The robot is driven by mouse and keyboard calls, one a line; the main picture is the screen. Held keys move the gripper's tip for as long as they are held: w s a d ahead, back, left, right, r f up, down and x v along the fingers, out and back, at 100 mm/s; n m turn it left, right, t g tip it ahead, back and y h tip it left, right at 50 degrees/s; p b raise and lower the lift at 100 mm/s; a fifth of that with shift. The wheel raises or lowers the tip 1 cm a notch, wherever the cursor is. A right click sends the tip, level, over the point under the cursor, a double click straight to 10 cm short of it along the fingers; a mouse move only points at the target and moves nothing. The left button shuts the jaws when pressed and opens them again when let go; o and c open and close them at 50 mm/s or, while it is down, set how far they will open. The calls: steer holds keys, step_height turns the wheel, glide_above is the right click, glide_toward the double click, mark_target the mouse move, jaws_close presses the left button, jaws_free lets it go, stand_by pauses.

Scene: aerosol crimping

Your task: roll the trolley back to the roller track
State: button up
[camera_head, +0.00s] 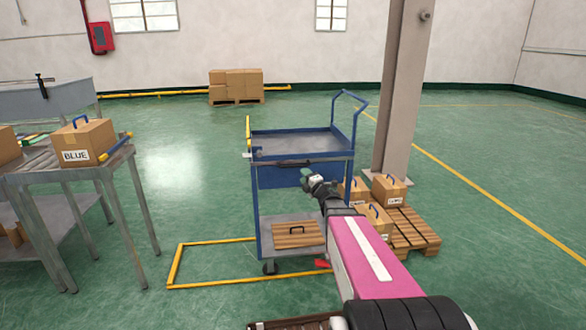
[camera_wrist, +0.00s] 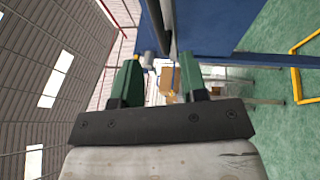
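The trolley (camera_head: 300,146) is blue with a grey top deck and stands in the middle of the body view. A dark handle bar (camera_head: 294,163) runs along its near side. My gripper (camera_head: 308,178) is at that side, close to the bar's right end. In the wrist view my gripper's green fingers (camera_wrist: 160,75) are apart. The dark bar (camera_wrist: 167,25) lies just beyond the fingertips, in line with the gap; I see no grip on it. The roller track (camera_head: 110,167) stands at the left, apart from the trolley, with a box labelled BLUE (camera_head: 85,142) on it.
A slatted brown crate (camera_head: 298,235) lies on the trolley's lower shelf. A yellow floor outline (camera_head: 172,266) lies between track and trolley. A pallet (camera_head: 420,238) with several boxes and a pillar (camera_head: 400,90) stand at the right. Open green floor lies behind the trolley.

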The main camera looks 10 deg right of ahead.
mark_target(295, 166)
steer(key=x, duration=0.9)
steer(key=shift+d, duration=0.1)
jaws_close()
